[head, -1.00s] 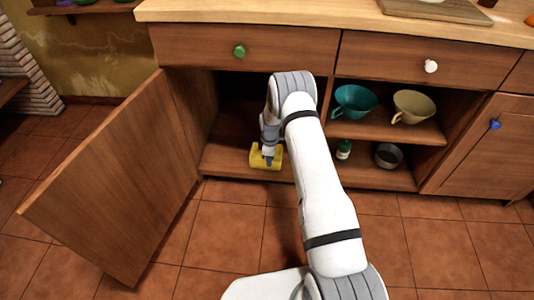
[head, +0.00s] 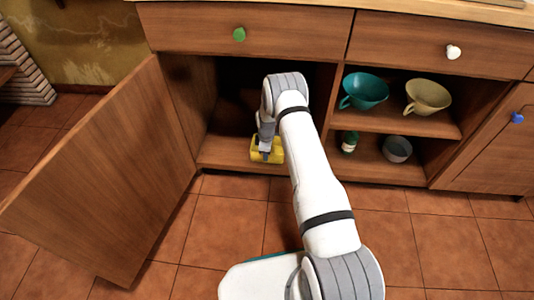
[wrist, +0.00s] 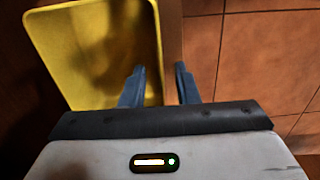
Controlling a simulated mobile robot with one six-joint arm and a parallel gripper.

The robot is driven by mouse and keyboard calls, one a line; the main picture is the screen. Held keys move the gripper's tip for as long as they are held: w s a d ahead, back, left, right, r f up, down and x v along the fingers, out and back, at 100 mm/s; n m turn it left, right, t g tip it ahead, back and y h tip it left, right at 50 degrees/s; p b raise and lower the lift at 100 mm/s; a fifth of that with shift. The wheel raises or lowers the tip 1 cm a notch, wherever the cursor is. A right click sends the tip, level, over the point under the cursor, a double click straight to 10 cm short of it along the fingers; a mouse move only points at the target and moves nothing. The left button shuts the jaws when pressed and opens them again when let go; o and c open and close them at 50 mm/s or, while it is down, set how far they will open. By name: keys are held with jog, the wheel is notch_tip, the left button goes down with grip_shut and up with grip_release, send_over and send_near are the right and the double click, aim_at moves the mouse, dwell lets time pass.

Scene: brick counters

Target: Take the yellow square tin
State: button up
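The yellow square tin (head: 275,155) sits on the floor of the open lower cabinet, near its front edge. My gripper (head: 265,152) reaches down to it, and the arm hides part of the tin in the head view. In the wrist view the tin (wrist: 85,45) is an open, rounded-square vessel. My gripper (wrist: 160,75) straddles its right wall there, with one finger over the inside and the other beyond the wall. The fingers are apart, with gaps visible between them and the wall.
An open wooden door (head: 100,175) stands to the left. On the right, a teal cup (head: 365,90) and a beige cup (head: 430,95) stand on a shelf above a green bottle (head: 349,142) and a grey bowl (head: 397,149).

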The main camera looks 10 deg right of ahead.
jog(key=shift+f, duration=0.1)
grip_shut()
dwell(0.5)
